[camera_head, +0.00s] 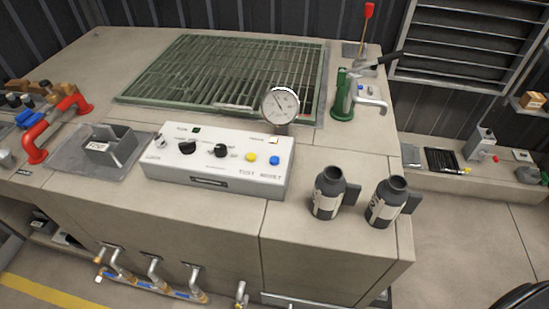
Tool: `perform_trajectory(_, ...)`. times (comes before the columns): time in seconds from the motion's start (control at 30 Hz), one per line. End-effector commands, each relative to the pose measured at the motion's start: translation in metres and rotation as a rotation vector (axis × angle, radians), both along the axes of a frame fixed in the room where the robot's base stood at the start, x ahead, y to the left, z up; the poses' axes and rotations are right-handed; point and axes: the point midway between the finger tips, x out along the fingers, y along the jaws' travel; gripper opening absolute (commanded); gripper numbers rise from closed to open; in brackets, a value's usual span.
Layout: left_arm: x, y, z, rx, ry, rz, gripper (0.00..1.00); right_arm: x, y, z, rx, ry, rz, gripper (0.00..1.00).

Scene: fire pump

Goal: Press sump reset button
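A white control box (218,166) sits on the front of the concrete top. A yellow button (250,157) and a blue button (274,160) are on its right part. Two black knobs (188,147) are left of them, with a small green square (196,130) behind. A small red knob or button (495,158) shows by a grey box on the far right ledge.
A round gauge (281,104) stands behind the box, before a green grate (222,75). Two dark bottles (328,192) (386,201) stand right of it. A green hand pump (344,95) is at the back right. A grey bracket (111,147) and red pipe (52,128) are left.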

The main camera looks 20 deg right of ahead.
Motion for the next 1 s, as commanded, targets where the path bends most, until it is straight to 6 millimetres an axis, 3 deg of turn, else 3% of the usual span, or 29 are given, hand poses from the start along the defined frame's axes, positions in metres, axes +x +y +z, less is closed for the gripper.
perform_trajectory(0.03, -0.0001, 0.0, 0.0, 0.0, 0.0, 0.0, 0.0, 0.0, 0.0002, 0.0, 0.0, 0.0, 0.0, 0.24)
perform_trajectory(0.1, 0.0, -0.0001, 0.0, 0.0, 0.0, 0.0, 0.0, -0.0001, 0.0002, 0.0, 0.0, 0.0, 0.0, 0.0)
perform_trajectory(1.0, 0.0006, -0.0001, 0.0002, 0.0, -0.002, 0.0, 0.0, -0.0009, 0.0003, -0.0001, 0.001, 0.002, 0.0, 0.0)
